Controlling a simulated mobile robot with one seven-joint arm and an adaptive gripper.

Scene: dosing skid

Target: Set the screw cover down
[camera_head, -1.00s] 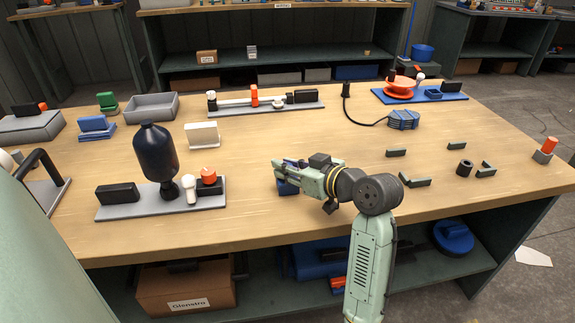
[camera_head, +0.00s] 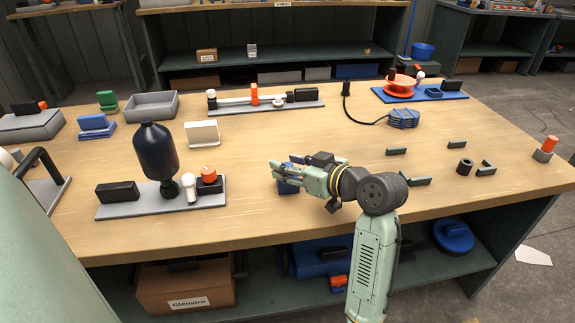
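My gripper (camera_head: 279,169) is low over the front middle of the table, pointing left. A blue piece (camera_head: 288,187) shows just below and behind its fingertips, and a bit of blue also shows above the fingers. This may be the screw cover, but the fingers hide much of it. I cannot tell whether the fingers touch it or whether it rests on the table. The dosing skid (camera_head: 150,209) is left of my gripper, a grey base with a dark bottle (camera_head: 155,152), a white knob (camera_head: 190,186) and an orange-red cap (camera_head: 209,174).
A white block (camera_head: 202,134) stands behind the skid. A grey tray (camera_head: 152,107) and a grey rail base (camera_head: 266,108) are farther back. Dark brackets (camera_head: 416,180) lie to the right. Table between skid and gripper is clear.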

